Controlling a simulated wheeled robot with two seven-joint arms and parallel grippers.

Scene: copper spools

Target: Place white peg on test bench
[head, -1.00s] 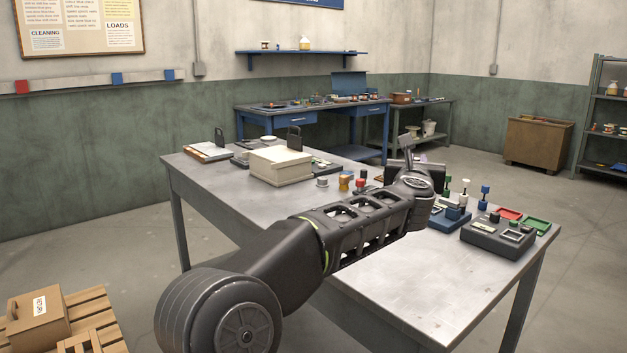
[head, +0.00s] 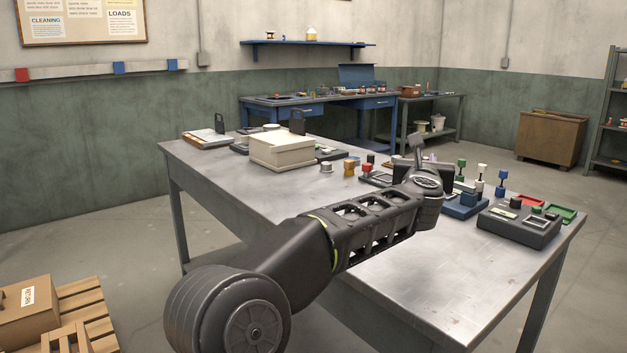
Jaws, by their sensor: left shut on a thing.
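A peg with a white top (head: 482,169) stands upright near the right end of the metal-topped table (head: 440,275), between a green-topped peg (head: 461,164) and a blue-topped peg (head: 501,178). My left gripper (head: 417,150) is over the table, left of these pegs in the picture. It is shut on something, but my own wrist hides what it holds. My right gripper is not in view. A blue workbench (head: 275,107) stands by the back wall; I cannot tell which surface is the test bench.
A dark grey block (head: 518,228), a red tray (head: 530,200) and a green tray (head: 566,214) are at the table's right end. A cream box (head: 281,151) sits farther left. The table's front right part is bare. A pallet (head: 88,305) with a carton is at lower left.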

